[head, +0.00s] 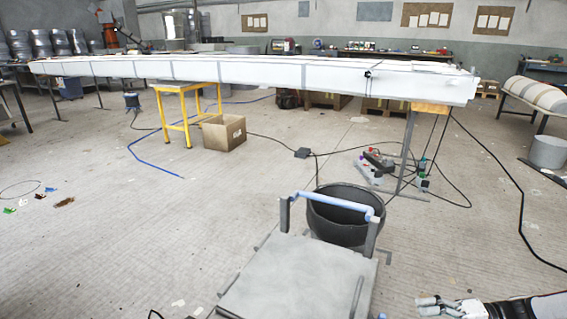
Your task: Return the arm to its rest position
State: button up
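My gripper (424,306) is in the head view at the lower right corner, at the end of my dark arm (535,308). It points left, low in the picture, to the right of the flat grey cart (292,280). Its two pale fingers lie close together in this view, and the gap between them is too small to judge. I see nothing held in it. Most of my arm is cut off by the right and bottom edges.
The cart has a blue handle bar (337,205), with a black bin (345,222) just behind it. A long white mould (250,75) spans the back. A cardboard box (224,132) and cables lie on the floor. Open floor (470,240) surrounds the gripper's far side.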

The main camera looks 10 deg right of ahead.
jog(key=s+a+r+n+g+h, duration=0.25)
jog(key=a+r+g+h, duration=0.2)
jog(key=a+r, duration=0.6)
jog(key=s+a+r+n+g+h, duration=0.1)
jog(key=s+a+r+g+h, duration=0.35)
jog(key=r, duration=1.15)
jog(key=s+a+r+t+h, duration=0.3)
jog(key=s+a, duration=0.1)
jog(key=s, duration=0.4)
jog(key=s+a+r+t+h, duration=0.2)
jog(key=s+a+r+h, duration=0.15)
jog(key=s, duration=0.45)
notch_tip(320, 180, up, 32)
jog(key=t+p, duration=0.4)
jog(key=p, duration=2.5)
jog(key=shift+w+d+f+n+y+p, duration=0.15)
jog(key=shift+d+f+n+y+p, duration=0.05)
jog(key=shift+n+y+p, duration=0.2)
